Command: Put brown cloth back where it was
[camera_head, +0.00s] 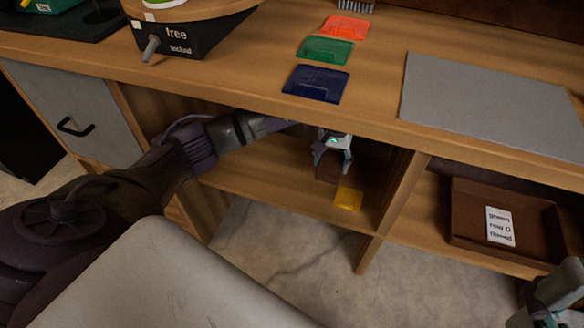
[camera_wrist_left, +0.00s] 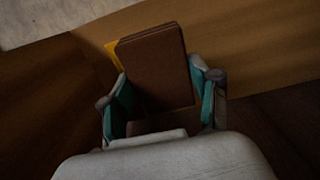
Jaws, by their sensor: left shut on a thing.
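The brown cloth (camera_head: 327,168) is a flat, dark brown folded piece inside the open shelf bay under the counter. My left gripper (camera_head: 333,155) reaches into this bay and is shut on the brown cloth. In the left wrist view the cloth (camera_wrist_left: 153,62) stands out between the two teal fingers (camera_wrist_left: 160,92). A yellow cloth (camera_head: 348,199) lies near the shelf's front edge, close by the brown one. I cannot tell whether the brown cloth touches the shelf. My right gripper (camera_head: 556,296) is partly in view at the bottom right corner, and its jaws are unclear.
The counter edge overhangs the shelf (camera_head: 262,186), and an upright divider (camera_head: 388,205) bounds the bay at right. A brown tray (camera_head: 472,240) with a white label sits in the right bay. Orange (camera_head: 345,27), green (camera_head: 326,51) and blue (camera_head: 316,84) pieces lie on the counter.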

